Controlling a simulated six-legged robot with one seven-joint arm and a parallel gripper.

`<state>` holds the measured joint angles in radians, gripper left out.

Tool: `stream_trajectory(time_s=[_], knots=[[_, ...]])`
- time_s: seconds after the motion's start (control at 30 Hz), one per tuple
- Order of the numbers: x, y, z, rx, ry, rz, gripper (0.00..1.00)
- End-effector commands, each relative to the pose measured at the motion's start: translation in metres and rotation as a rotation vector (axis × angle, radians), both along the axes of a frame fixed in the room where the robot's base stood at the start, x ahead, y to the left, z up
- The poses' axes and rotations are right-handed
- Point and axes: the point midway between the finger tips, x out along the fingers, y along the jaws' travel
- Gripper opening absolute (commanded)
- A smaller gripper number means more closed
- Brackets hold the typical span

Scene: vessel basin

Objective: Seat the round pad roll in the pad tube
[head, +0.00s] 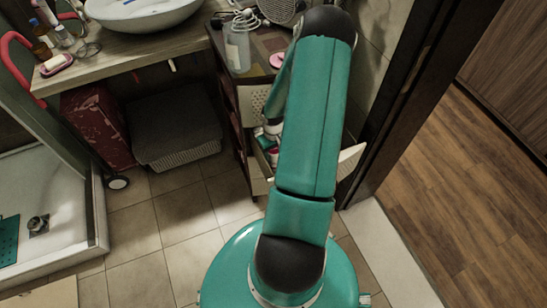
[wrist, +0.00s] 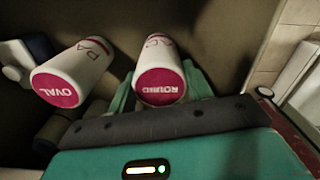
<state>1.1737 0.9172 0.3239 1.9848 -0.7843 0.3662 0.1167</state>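In the wrist view the round pad roll (wrist: 161,86) is white with a magenta end marked ROUND, its lettering upside down. My gripper (wrist: 160,78) has teal fingers pressed close along both sides of this roll and looks shut on it. A second white roll marked OVAL (wrist: 58,86) lies tilted to the left, apart from the fingers. I cannot make out the pad tube.
In the head view a dark cabinet (head: 244,137) stands behind my arm, with small red and white items (head: 271,155) in its opening. A counter with a basin (head: 140,12) is at upper left. A door frame (head: 425,75) is on the right. Tiled floor (head: 190,225) is clear at left.

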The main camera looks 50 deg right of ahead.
Motion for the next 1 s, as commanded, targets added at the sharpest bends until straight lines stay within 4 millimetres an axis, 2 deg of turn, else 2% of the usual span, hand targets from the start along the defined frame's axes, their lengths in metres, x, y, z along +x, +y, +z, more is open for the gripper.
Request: stream_trajectory(time_s=[0.37, 0.57, 0.77, 1.0], knots=[[0.0, 0.0, 0.002, 0.0, 0.0, 0.0, 0.28], [0.0, 0.0, 0.016, -0.001, -0.001, -0.001, 0.28], [0.0, -0.001, 0.049, -0.003, -0.002, -0.002, 0.28], [0.0, -0.001, 0.097, -0.005, -0.001, -0.002, 0.28]])
